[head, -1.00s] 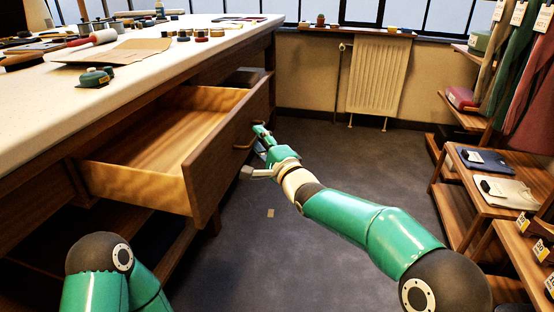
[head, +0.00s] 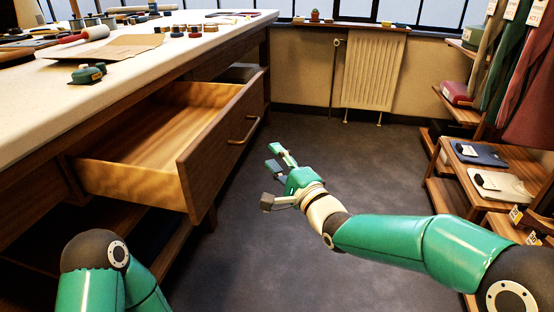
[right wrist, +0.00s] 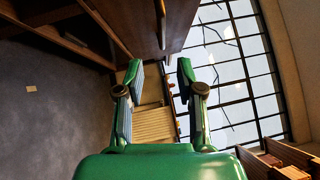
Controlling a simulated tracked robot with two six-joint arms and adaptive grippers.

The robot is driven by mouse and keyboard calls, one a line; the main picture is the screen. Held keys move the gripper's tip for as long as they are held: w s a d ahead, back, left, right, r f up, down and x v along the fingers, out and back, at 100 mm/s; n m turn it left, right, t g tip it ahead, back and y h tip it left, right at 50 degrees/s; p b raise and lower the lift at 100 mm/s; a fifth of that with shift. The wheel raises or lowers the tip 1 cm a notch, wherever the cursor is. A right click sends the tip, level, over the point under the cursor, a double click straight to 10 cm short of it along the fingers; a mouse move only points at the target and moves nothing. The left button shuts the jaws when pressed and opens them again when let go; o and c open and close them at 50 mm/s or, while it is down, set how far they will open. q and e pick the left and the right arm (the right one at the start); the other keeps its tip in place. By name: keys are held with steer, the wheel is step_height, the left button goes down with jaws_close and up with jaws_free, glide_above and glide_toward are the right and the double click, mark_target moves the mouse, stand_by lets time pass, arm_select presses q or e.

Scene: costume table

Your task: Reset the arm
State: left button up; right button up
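My right gripper (head: 274,175) is green with grey finger pads. It is open and empty in the head view, over the dark floor to the right of the open drawer. In the right wrist view its two fingers (right wrist: 158,88) stand apart with nothing between them. The wooden drawer (head: 185,140) is pulled out from the white-topped table and looks empty. Its metal handle (head: 244,131) is clear of my right gripper. My left arm (head: 95,270) shows at the lower left, but its gripper is out of view.
The white tabletop (head: 130,60) holds spools, brown paper and a green pincushion-like item (head: 88,73). A radiator (head: 373,69) stands at the back wall. Wooden shelves with folded cloth (head: 478,154) and hanging garments line the right. The floor (head: 330,165) between is open.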

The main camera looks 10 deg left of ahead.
steer(key=w+d+f+m+h, duration=0.35)
steer(key=d+f, duration=0.55)
steer(key=f, duration=0.4)
steer(key=s+d+f+g+h, duration=0.2)
steer(key=s+d+f, duration=0.2)
steer(key=f, duration=0.5)
steer(key=s+d+f+g+h, duration=0.1)
steer(key=s+d+f+g, duration=0.15)
steer(key=f, duration=0.55)
steer(key=s+d+f+n+g+h, duration=0.1)
steer(key=s+f+n+g, duration=0.15)
steer(key=s+f, duration=0.4)
steer(key=s+d+f+n+g, duration=0.2)
steer(key=s+f+g, duration=0.15)
steer(key=s, duration=0.65)
steer(key=s+d+f+n+g+h, duration=0.1)
steer(key=s+f+n+g, duration=0.1)
steer(key=s+f, duration=0.5)
steer(key=s+n+g, duration=0.2)
steer(key=s+n, duration=0.4)
steer(key=s, duration=0.2)
step_height(320, 180, up, 37)
steer(key=n+p, duration=0.1)
steer(key=p, duration=3.5)
steer(key=shift+a, duration=0.35)
